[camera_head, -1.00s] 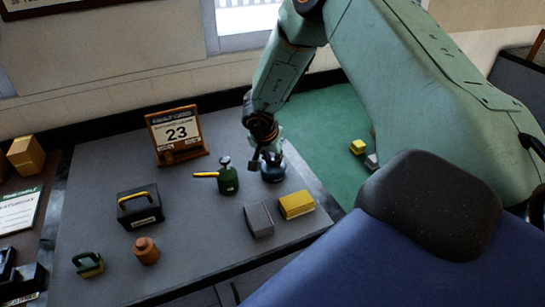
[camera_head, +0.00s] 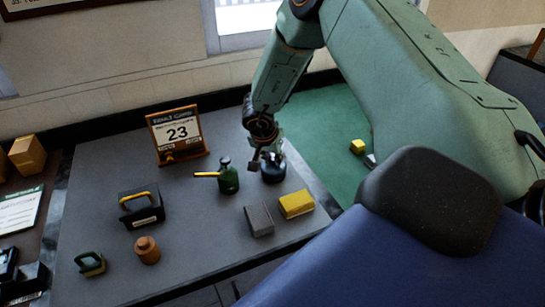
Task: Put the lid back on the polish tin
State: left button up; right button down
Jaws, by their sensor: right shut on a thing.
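The polish tin (camera_head: 273,174), dark and round, stands near the right edge of the grey table, just right of a green oil can. My right gripper (camera_head: 266,159) reaches down over the tin from above and is shut at its top. What it grips looks like the tin's lid, but the fingers and the small size hide most of it. I cannot tell whether the lid sits flat on the tin. My left gripper is not in view.
The green oil can (camera_head: 228,180) stands close left of the gripper. A yellow block (camera_head: 296,204) and a grey block (camera_head: 259,220) lie in front. A calendar (camera_head: 178,134), black case (camera_head: 141,208) and brown jar (camera_head: 147,250) stand further left. The table's middle is clear.

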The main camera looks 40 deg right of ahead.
jog(key=c, duration=1.2)
grip_release()
jog(key=shift+o, duration=0.2)
jog(key=o, duration=0.5)
jog(key=shift+r, duration=0.1)
jog(key=shift+r+p, duration=2.3)
jog(key=shift+p, duration=0.45)
jog(key=shift+r+p, duration=0.8)
jog(key=shift+r, duration=0.35)
jog(key=shift+c, duration=0.2)
